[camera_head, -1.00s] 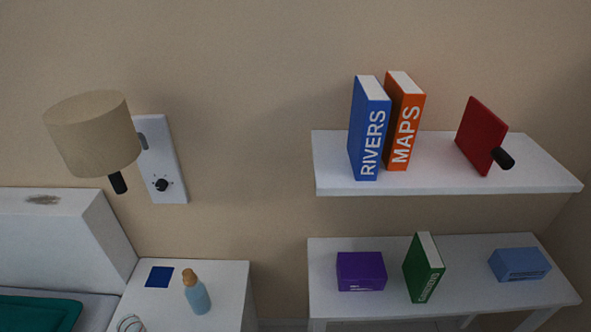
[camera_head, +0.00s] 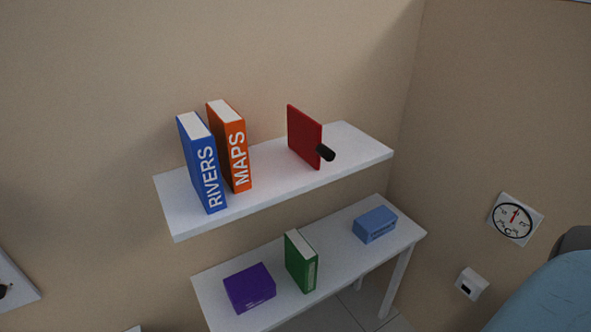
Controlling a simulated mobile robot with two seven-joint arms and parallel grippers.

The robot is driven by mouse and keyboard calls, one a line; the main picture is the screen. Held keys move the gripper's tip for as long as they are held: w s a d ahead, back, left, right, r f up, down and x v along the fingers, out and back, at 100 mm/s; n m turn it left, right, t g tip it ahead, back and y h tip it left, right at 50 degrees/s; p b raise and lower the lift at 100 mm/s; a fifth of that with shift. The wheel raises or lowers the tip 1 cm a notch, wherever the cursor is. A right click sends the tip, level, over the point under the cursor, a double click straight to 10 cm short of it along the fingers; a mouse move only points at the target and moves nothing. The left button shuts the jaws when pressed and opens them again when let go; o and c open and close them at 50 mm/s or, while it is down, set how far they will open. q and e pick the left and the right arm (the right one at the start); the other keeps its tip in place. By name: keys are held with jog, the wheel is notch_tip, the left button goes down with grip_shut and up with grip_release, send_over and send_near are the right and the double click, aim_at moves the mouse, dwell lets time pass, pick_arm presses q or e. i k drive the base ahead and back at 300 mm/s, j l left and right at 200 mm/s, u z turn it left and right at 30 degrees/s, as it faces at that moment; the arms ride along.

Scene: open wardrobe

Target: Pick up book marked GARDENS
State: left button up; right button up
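A green book (camera_head: 301,262) stands upright on the lower white table (camera_head: 345,250). Its spine lettering is too small to read clearly now. A blue book marked RIVERS (camera_head: 202,165) and an orange book marked MAPS (camera_head: 230,148) stand on the white wall shelf (camera_head: 275,177) above. Neither of my grippers shows in the head view.
A purple box (camera_head: 250,288) lies left of the green book and a blue box (camera_head: 375,224) lies to its right. A dial (camera_head: 515,218) and a white wall box (camera_head: 471,284) are at right.

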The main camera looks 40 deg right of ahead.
aim_at(300, 260)
jog(key=z, duration=1.2)
